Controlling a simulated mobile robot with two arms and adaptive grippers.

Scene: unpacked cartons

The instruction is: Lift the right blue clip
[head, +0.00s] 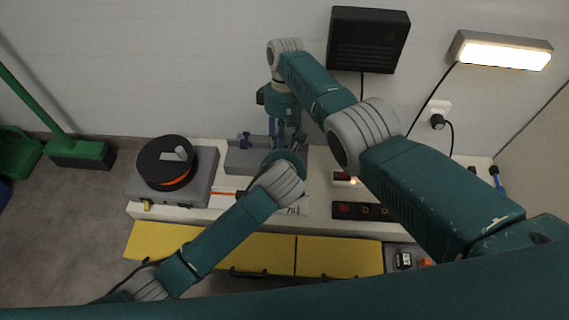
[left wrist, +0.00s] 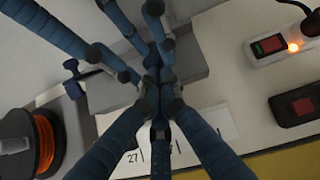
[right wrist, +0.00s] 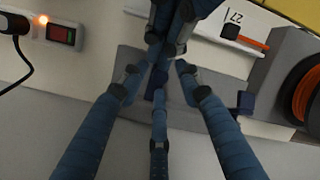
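A grey block (head: 240,160) lies along the wall side of the white bench. A dark blue clip (head: 244,140) stands at its left end, and it also shows in the left wrist view (left wrist: 72,78) and the right wrist view (right wrist: 245,103). The right blue clip is mostly hidden behind my fingers; a dark blue piece between them in the right wrist view may be it. My left gripper (left wrist: 157,85) and right gripper (right wrist: 157,78) converge over the block's right part, their fingertips crowded together. I cannot tell whether either holds the clip.
A grey box with a black and orange reel (head: 167,162) stands to the left. A power strip with a lit switch (left wrist: 290,42) and a red-switched black box (left wrist: 298,102) lie to the right. Yellow drawers (head: 265,254) front the bench.

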